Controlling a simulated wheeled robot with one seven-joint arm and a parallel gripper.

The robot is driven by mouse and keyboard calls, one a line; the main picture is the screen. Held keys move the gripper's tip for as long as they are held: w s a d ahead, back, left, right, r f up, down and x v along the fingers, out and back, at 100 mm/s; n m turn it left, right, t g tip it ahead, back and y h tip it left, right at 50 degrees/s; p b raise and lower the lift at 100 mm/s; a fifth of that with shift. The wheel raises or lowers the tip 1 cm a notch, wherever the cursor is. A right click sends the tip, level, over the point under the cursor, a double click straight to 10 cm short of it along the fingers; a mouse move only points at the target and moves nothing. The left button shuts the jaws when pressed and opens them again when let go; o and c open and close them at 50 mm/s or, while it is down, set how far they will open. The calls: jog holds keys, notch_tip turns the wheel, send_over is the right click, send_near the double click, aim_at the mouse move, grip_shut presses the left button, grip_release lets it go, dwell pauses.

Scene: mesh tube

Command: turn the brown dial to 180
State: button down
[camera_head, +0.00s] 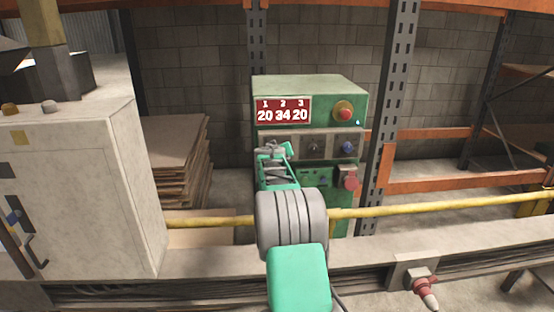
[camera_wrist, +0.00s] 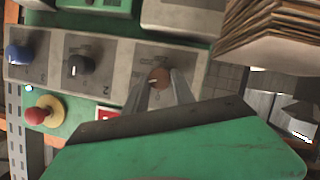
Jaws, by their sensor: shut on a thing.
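The brown dial (camera_wrist: 157,76) is a small round knob on the grey control strip, seen in the wrist view. My gripper (camera_wrist: 162,80) is shut on it, one finger on each side. A light pointer mark shows on the dial, but its angle is hard to read. In the head view my gripper (camera_head: 272,150) is at the left end of the strip and hides the brown dial. The display (camera_head: 283,111) above reads 20, 34 and 20 under 1, 2 and 3.
The black dial (camera_head: 314,147) and blue dial (camera_head: 347,147) sit to the right on the green machine (camera_head: 318,90). A red button (camera_head: 344,112) is above them. A yellow rail (camera_head: 430,207) crosses in front. A grey cabinet (camera_head: 75,190) stands at left, stacked boards (camera_head: 180,160) behind.

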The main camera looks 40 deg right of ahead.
jog(key=shift+s+d+f+m+t+y+b, duration=0.1)
jog(key=shift+m+t+y+b, duration=0.15)
jog(key=shift+m+y+b, duration=0.4)
jog(key=shift+s+d+f+m+t+y+b, duration=0.1)
jog(key=shift+m+t+y+b, duration=0.25)
jog(key=shift+m, duration=0.5)
jog(key=shift+r, duration=0.1)
jog(key=c, duration=1)
grip_release()
jog(key=shift+w+r, duration=0.1)
jog(key=shift+c, duration=0.2)
jog(key=b+v, duration=0.1)
jog(key=v, duration=0.7)
jog(key=shift+b, duration=0.3)
